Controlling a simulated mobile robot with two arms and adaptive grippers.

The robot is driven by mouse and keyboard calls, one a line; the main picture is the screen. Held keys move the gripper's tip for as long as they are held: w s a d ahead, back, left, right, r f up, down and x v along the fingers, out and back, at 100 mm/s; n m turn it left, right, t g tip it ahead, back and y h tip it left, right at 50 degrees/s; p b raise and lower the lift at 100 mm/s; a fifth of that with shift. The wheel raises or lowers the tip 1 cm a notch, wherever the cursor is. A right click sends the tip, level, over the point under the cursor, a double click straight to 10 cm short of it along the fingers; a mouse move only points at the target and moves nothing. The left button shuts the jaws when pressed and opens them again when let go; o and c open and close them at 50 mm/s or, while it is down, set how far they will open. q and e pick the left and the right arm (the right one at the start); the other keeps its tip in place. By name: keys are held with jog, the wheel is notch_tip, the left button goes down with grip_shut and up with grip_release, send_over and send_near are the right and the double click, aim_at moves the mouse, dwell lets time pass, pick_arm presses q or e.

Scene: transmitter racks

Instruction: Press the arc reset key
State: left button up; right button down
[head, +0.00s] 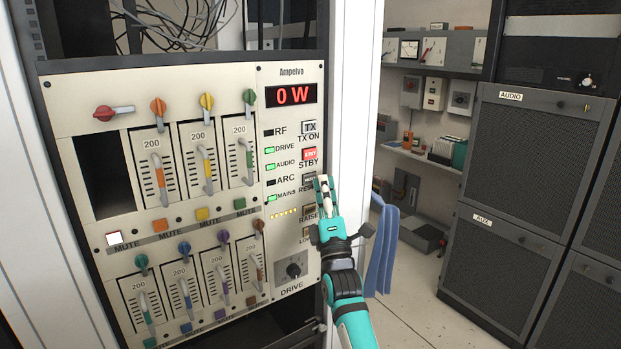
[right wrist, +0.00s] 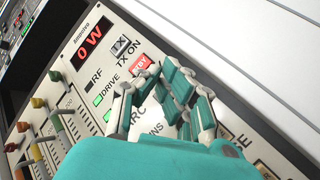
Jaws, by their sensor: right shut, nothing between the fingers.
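The arc reset key (head: 308,180) is a small dark key on the right side of the cream transmitter panel, below the red STBY key (head: 309,154), with its RESET label partly covered. My right gripper (head: 322,184) is shut and empty, its fingertips right beside the key; I cannot tell whether they touch it. In the right wrist view the shut fingers (right wrist: 170,92) cover the area below STBY (right wrist: 140,63), and the reset key is hidden. The ARC lamp (head: 269,183) is dark. My left gripper is not in view.
The TX ON key (head: 310,128) sits above STBY; the RAISE key (head: 308,212) and drive knob (head: 293,270) are below. The red display (head: 291,94) reads 0 W. Coloured fader modules fill the panel's left. A white post (head: 352,90) stands right of the panel.

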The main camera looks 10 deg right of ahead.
jog(key=s+p, duration=0.1)
jog(key=s+d+p, duration=0.1)
jog(key=s, duration=0.1)
jog(key=s+p, duration=0.1)
jog(key=shift+s+d, duration=0.3)
jog(key=shift+d, duration=0.1)
dwell(0.5)
